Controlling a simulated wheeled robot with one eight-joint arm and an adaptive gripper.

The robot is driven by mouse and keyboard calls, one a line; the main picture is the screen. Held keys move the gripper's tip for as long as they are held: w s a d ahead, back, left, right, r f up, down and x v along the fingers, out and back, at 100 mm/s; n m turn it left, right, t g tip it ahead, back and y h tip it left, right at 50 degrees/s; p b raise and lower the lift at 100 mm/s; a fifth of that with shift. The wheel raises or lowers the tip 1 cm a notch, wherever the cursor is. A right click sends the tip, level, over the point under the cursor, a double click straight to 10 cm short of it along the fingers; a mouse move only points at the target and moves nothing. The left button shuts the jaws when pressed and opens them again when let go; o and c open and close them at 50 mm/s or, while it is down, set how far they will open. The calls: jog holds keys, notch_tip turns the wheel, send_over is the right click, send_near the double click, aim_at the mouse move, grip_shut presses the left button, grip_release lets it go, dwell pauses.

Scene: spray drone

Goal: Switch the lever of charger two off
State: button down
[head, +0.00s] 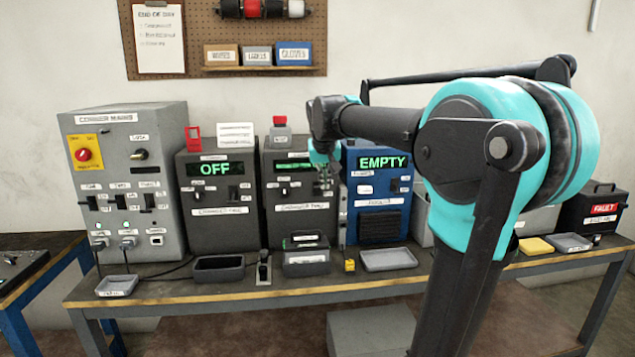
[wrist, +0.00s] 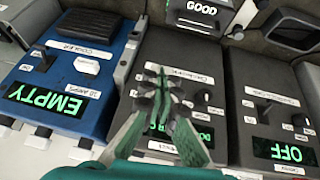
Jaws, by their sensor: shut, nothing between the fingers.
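Charger two (head: 294,222) appears to be the dark grey box between the box reading OFF (head: 215,222) and the blue box reading EMPTY (head: 378,190); its label is too small to read surely. In the wrist view charger two (wrist: 187,62) is the middle box, seen upside down. My gripper (head: 324,180) is in front of its right part, fingers together and empty. In the wrist view the gripper (wrist: 160,88) covers the place where the lever would sit, so its position is hidden. A small knob (wrist: 205,97) shows beside the fingers. The green display is partly covered.
The corner mains box (head: 130,180) stands at the left. A device reading GOOD (wrist: 203,8) sits before charger two. Trays (head: 388,260) and a small yellow block (head: 349,265) lie along the bench's front. A red-topped item (head: 280,132) stands atop charger two.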

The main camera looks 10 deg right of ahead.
jog(key=w+a+r, duration=0.2)
jog(key=w+r, duration=0.2)
jog(key=r, duration=0.4)
jog(key=shift+w, duration=0.15)
jog(key=shift+f, duration=0.1)
jog(key=x, duration=1.4)
jog(key=shift+w, duration=0.2)
